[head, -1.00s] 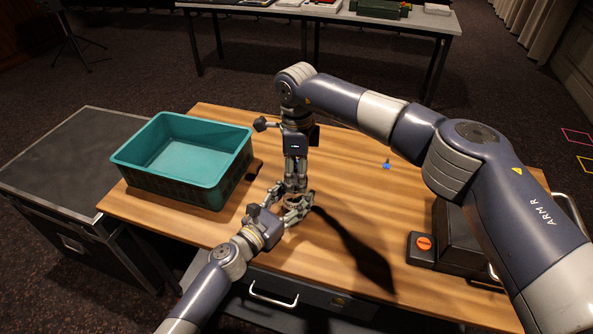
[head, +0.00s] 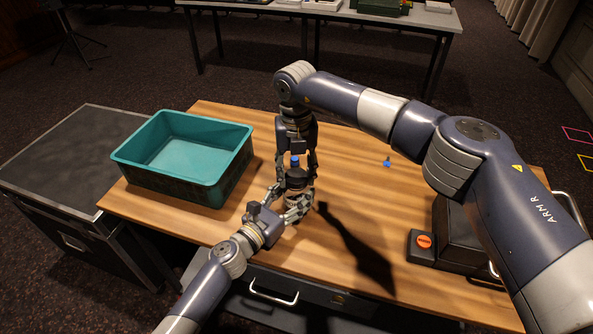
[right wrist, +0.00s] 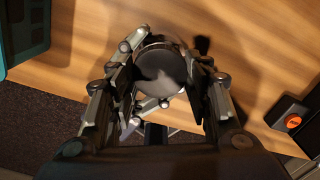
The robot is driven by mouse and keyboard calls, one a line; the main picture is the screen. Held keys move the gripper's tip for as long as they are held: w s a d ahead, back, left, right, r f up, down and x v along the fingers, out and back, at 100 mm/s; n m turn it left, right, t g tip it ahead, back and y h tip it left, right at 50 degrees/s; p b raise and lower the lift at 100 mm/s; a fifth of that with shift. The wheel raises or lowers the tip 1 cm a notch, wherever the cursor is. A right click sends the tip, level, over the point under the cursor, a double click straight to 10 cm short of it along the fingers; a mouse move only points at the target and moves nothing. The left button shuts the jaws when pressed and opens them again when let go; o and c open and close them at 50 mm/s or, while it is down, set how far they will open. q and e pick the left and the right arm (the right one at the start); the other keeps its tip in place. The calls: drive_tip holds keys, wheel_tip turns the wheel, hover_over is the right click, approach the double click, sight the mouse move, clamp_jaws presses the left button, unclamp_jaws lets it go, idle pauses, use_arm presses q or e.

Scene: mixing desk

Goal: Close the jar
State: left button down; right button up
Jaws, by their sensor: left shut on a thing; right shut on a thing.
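The jar is mostly hidden among my fingers near the middle of the wooden table. Its round dark lid (right wrist: 160,68) shows in the right wrist view, between the fingers of my right gripper (right wrist: 163,80). In the head view my right gripper (head: 296,180) points down from above and is shut on the lid. My left gripper (head: 297,206) reaches in from the lower left, just below the right one, and is shut around the jar body. The lid is at the jar top; whether it is fully seated I cannot tell.
A teal crate (head: 235,178) stands at the table's left. A black box with an orange button (head: 424,240) is at the right. A small blue item (head: 387,163) lies right of the grippers. The wooden table (head: 350,205) is clear between these.

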drive_tip(key=m, duration=0.6)
drive_tip(key=shift+m, duration=0.3)
drive_tip(key=m, duration=0.6)
drive_tip(key=shift+w+a+m, duration=0.1)
drive_tip(key=shift+m, duration=0.2)
drive_tip(key=m, duration=0.6)
drive_tip(key=shift+m, duration=0.3)
drive_tip(key=m, duration=0.6)
drive_tip(key=shift+w, duration=0.1)
drive_tip(key=o, duration=0.6)
drive_tip(key=shift+o, duration=0.2)
drive_tip(key=shift+r, duration=2.2)
